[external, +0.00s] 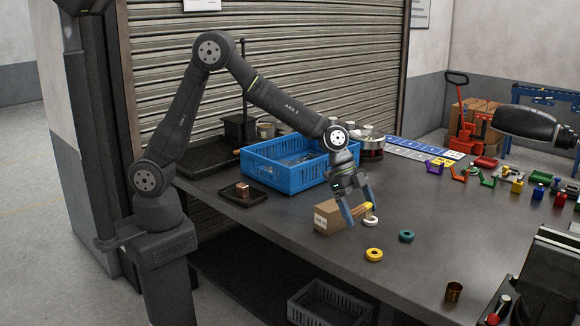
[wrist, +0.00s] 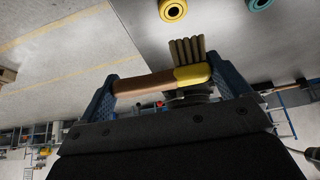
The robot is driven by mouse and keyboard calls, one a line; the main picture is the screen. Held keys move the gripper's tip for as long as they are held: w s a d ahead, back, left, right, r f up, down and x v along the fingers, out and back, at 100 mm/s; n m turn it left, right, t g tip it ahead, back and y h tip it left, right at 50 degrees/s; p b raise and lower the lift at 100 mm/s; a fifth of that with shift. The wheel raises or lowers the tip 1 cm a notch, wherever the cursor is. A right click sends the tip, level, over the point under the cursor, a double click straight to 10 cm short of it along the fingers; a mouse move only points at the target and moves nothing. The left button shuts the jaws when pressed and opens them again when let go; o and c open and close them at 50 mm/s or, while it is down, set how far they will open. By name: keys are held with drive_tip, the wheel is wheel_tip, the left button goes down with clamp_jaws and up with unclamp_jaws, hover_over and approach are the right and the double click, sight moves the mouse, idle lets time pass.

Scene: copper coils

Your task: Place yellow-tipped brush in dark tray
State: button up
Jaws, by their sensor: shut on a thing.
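My gripper (external: 358,212) hangs over the middle of the table, pointing down, with its blue fingers shut on the yellow-tipped brush. In the wrist view the brush (wrist: 150,83) lies across between the fingers of my gripper (wrist: 165,75). It has a brown handle on the left, a yellow head on the right and tan bristles. In the external view the brush (external: 367,205) is small, with only a bit of yellow clear. A small dark tray (external: 228,193) lies at the table's left front edge, left of my gripper, with a reddish-brown block on it.
A cardboard box (external: 328,219) is close beside my fingers. White (external: 371,222), yellow (external: 374,254) and teal (external: 406,236) rings lie nearby. A larger black tray with a stand is at the back left.

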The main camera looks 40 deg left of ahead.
drive_tip(key=w+a+f, duration=0.1)
drive_tip(key=w+f, duration=0.1)
drive_tip(key=w, duration=0.1)
drive_tip(key=w+f, duration=0.3)
drive_tip(key=w, duration=0.1)
drive_tip(key=w+a+f, duration=0.1)
drive_tip(key=w+f, duration=0.1)
drive_tip(key=w, duration=0.2)
drive_tip(key=shift+w+a+f, duration=0.2)
drive_tip(key=shift+a+f, duration=0.15)
drive_tip(key=shift+f, duration=2.05)
drive_tip(key=o, duration=0.7)
drive_tip(key=shift+f, duration=0.15)
drive_tip(key=shift+c, duration=0.2)
